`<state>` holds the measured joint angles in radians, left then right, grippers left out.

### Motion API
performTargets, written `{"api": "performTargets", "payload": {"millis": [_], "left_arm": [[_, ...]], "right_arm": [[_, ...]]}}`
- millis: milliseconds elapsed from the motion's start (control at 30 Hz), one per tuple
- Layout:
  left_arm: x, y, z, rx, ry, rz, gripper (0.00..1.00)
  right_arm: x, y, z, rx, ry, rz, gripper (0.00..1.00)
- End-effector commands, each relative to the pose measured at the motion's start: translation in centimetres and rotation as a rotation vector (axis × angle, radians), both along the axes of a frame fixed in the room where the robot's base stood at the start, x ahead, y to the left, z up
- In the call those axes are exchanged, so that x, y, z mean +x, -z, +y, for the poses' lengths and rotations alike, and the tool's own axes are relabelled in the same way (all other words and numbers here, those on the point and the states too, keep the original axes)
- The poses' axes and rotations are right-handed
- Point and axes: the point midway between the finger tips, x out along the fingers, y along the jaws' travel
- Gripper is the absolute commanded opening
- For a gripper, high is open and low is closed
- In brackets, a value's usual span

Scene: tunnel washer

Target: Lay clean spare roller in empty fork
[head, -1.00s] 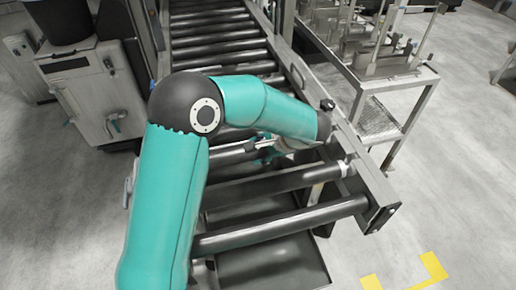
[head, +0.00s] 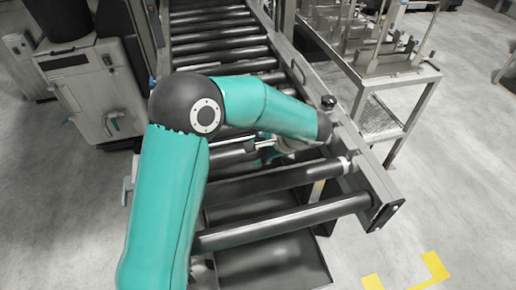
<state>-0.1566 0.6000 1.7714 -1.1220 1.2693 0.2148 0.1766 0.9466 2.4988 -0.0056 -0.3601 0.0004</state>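Dark rollers span the conveyor frame, whose right side rail (head: 362,175) runs down to the front corner. The front roller (head: 285,223) lies across near the open end. Another roller (head: 275,181) with a pale right end lies behind it. I cannot tell which one is the clean spare, and no empty fork shows clearly. My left arm reaches across the rollers from the left. Its gripper (head: 266,147) is low over the rollers behind these two, largely hidden by the arm's wrist. Whether it is open or holds anything is unclear. My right gripper is out of view.
A dark tray (head: 272,268) lies below the front roller. A metal rack table (head: 395,85) stands right of the conveyor. A grey cabinet (head: 98,92) with a black bin (head: 62,18) stands at the left. The floor at the lower right is clear, with yellow marks (head: 434,268).

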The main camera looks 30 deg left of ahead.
Motion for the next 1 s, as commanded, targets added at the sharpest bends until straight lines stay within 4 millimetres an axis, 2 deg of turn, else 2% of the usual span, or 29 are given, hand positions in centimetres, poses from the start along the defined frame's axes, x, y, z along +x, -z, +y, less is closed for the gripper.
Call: {"api": "performTargets", "payload": {"millis": [267,300,433,467,767,1000], "left_arm": [[0.0,-0.2,0.1,0.002,0.000,-0.003,0.00],[0.0,-0.2,0.1,0.002,0.000,-0.003,0.56],[0.0,-0.2,0.1,0.002,-0.001,-0.002,0.78],[0.0,-0.1,0.1,0.002,-0.001,-0.002,0.80],[-0.1,0.1,0.0,-0.002,-0.001,0.003,0.80],[0.0,-1.6,-1.3,0.001,0.000,-0.003,0.80]], "right_arm": [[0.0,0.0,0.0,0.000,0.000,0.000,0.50],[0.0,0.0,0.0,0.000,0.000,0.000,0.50],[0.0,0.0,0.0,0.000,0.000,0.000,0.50],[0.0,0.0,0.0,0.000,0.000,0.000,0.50],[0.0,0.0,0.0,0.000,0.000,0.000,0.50],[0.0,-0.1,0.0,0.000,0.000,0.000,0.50]]}}
